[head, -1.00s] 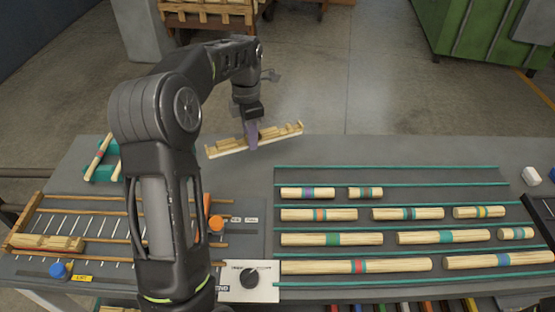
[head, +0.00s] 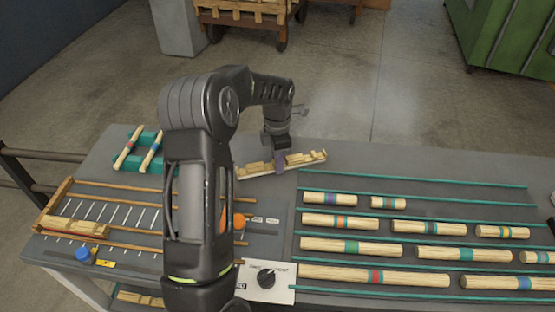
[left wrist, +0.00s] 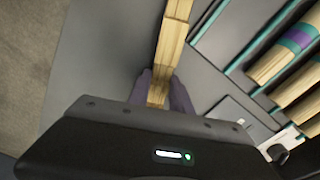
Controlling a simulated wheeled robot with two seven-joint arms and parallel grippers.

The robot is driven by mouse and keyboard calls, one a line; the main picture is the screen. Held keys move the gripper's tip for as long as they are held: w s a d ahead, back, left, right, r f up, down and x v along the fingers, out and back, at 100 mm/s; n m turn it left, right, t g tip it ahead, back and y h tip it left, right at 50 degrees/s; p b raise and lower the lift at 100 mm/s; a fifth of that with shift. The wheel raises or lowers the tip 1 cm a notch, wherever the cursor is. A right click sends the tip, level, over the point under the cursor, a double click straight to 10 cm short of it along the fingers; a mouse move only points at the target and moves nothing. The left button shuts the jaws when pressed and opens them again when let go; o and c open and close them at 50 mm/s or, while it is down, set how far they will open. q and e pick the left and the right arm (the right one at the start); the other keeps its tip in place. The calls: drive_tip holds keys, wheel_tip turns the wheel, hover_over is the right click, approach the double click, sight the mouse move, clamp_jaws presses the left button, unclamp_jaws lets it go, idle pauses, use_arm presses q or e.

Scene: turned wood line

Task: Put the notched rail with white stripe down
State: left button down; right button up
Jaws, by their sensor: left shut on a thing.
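The notched rail (head: 306,160) is a long pale wooden piece with stepped notches along its top and a whitish lower side. It is over the back of the grey bench, left of the dowel rows, lying crosswise with its right end slightly higher in the picture. My left gripper (head: 280,160) points down and is shut on the rail near its middle. In the left wrist view the rail (left wrist: 173,40) runs up from between the purple fingers (left wrist: 160,94). Whether its underside touches the bench cannot be told. My right gripper is not in view.
Banded dowels (head: 350,248) lie in rows between teal strips at the right. A wooden rack with metal pins (head: 120,213) is at the left, partly behind my arm. A teal holder (head: 135,165) carries two sticks. Bare bench (head: 390,158) lies right of the rail.

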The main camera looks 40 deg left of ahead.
use_arm(q)
drive_tip(key=shift+f, duration=0.15)
drive_tip(key=c, duration=1.2)
unclamp_jaws()
drive_tip(key=shift+o, duration=0.2)
wheel_tip(320, 180, up, 12)
drive_tip(key=b, duration=0.1)
drive_tip(key=shift+r, duration=0.2)
drive_tip(key=shift+o, duration=0.3)
